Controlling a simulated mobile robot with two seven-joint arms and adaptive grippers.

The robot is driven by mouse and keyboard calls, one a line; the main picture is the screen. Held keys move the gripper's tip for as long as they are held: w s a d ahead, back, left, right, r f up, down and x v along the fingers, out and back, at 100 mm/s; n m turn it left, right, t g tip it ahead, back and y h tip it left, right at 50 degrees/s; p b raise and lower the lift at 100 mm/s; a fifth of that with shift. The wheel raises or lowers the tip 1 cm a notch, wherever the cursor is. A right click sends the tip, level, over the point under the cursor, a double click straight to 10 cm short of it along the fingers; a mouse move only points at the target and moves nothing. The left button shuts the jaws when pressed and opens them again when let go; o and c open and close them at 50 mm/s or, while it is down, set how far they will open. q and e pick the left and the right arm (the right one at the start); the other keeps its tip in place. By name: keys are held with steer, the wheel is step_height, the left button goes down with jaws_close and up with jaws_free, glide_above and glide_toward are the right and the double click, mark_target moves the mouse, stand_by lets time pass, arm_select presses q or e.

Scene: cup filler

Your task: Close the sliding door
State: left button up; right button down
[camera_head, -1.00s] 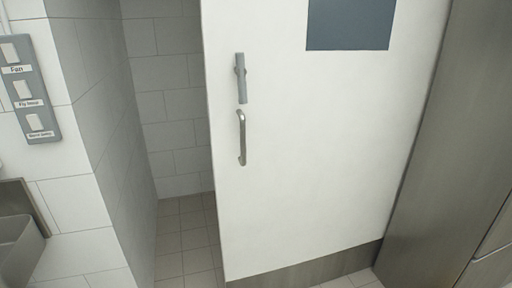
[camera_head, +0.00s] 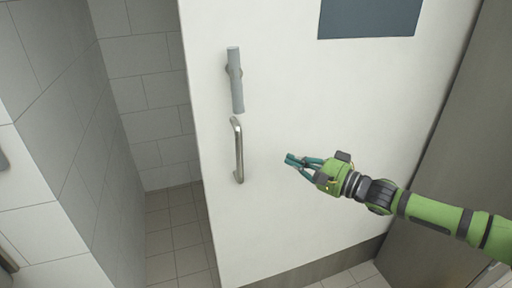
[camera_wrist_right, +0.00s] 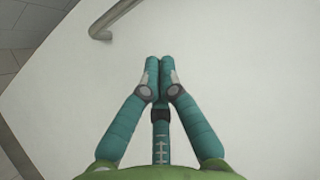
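The white sliding door (camera_head: 285,130) stands open, with a gap along its left edge. A vertical metal pull handle (camera_head: 238,150) is on the door near that edge; part of a metal handle also shows at the top of the right wrist view (camera_wrist_right: 102,33). A thicker grey vertical handle (camera_head: 235,80) sits just above it. My right gripper (camera_head: 290,161) is in front of the door, right of the metal handle and apart from it. Its fingertips (camera_wrist_right: 160,66) are together with nothing visible between them. My left gripper is not in view.
The doorway's tiled floor (camera_head: 173,235) and tiled back wall (camera_head: 150,110) show through the gap. A grey tiled wall (camera_head: 70,130) bounds the gap on the left. A dark grey surface (camera_head: 455,150) stands right of the door. A dark window panel (camera_head: 370,18) is high on the door.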

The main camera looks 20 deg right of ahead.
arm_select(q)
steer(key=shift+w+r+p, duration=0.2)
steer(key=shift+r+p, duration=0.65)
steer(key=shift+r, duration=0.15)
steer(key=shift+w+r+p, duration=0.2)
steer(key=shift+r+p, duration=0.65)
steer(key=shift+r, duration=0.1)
arm_select(e)
steer(key=s+a+x, duration=0.1)
steer(key=a+x, duration=0.1)
steer(key=x, duration=0.8)
steer(key=shift+a, duration=0.15)
